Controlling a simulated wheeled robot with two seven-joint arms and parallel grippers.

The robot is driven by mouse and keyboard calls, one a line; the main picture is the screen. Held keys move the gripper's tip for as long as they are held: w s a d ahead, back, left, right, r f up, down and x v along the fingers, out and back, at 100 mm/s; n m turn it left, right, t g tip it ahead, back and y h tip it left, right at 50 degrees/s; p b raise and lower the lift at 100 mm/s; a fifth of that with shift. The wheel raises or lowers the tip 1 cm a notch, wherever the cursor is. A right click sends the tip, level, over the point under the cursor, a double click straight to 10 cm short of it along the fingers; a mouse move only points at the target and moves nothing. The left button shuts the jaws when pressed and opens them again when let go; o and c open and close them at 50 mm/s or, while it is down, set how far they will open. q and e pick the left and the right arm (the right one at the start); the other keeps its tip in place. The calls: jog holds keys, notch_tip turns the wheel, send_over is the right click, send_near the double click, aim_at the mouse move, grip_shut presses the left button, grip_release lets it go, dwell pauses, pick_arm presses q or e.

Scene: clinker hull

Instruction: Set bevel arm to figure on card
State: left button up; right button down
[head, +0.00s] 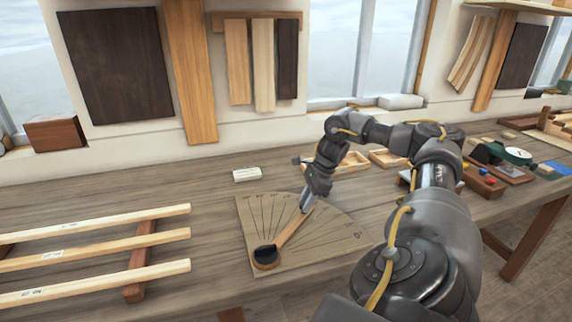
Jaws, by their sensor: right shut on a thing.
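The bevel board (330,246) lies flat on the workbench, a brown fan-shaped sheet with dark lines spreading from its lower left. The wooden bevel arm (286,234) has its round, dark-centred pivot end at the board's lower left and points up and right across the lines. My right gripper (305,207) is shut on the arm's far end. A small white card (247,174) stands on the bench behind the board; its writing is too small to read. My left gripper is not in view.
Pale wooden strips (95,262) rest on cross pieces at the left. Shallow wooden trays (388,158) sit behind my right arm. The bench between card and strips is clear.

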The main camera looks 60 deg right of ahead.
jog(key=c, duration=1.1)
grip_release()
jog(key=shift+w, duration=0.1)
jog(key=shift+r, duration=0.1)
jog(key=p+v, duration=0.4)
jog(key=v, duration=0.6)
jog(key=shift+r, duration=0.2)
jog(key=shift+s+d, duration=0.15)
jog(key=shift+s, duration=0.05)
